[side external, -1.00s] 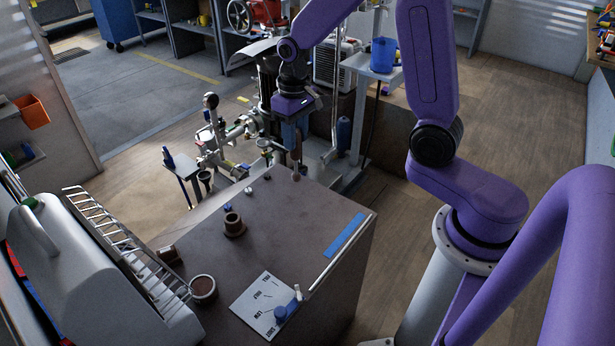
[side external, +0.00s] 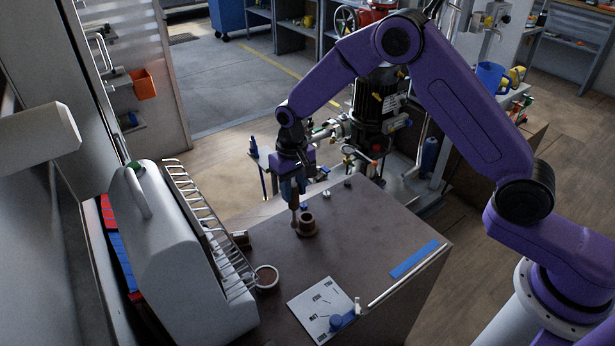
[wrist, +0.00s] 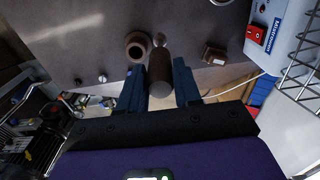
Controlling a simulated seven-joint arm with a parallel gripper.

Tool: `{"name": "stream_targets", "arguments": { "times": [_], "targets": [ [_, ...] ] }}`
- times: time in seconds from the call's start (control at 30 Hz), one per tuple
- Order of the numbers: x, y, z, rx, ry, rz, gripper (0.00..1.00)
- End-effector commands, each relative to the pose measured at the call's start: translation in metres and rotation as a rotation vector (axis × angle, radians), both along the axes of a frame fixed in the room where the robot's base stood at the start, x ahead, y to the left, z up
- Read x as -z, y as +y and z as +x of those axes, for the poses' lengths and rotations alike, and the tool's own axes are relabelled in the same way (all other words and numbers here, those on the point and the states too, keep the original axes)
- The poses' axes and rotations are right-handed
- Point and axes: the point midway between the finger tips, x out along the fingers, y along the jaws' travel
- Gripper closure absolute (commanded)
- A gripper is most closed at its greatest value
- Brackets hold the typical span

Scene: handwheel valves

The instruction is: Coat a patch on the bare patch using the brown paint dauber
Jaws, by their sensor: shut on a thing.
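My gripper (side external: 293,190) is shut on the brown paint dauber (side external: 295,214), which hangs roughly upright, low over the brown bench top. The dauber's brown handle (wrist: 159,68) shows between the two blue fingers in the wrist view. A brown ring-shaped holder (side external: 308,227) stands right beside the dauber, and its open round top (wrist: 137,47) faces the wrist camera. I cannot tell whether the dauber's tip touches the bench. A round cup with brown contents (side external: 266,278) stands near the rack. I cannot make out the bare patch for certain.
A grey case (side external: 180,260) and a wire rack (side external: 215,235) line the bench's left side. A small brown block (side external: 241,239) sits by the rack. The bench's middle right is clear.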

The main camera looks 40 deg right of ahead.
Motion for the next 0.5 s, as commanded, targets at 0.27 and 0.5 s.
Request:
{"name": "stream_targets", "arguments": {
  "times": [0.27,0.5],
  "targets": [
    [0.018,0.0,0.0,0.0,0.001,-0.001,0.98],
    [0.04,0.0,0.0,0.0,0.002,-0.001,0.98]
  ]
}}
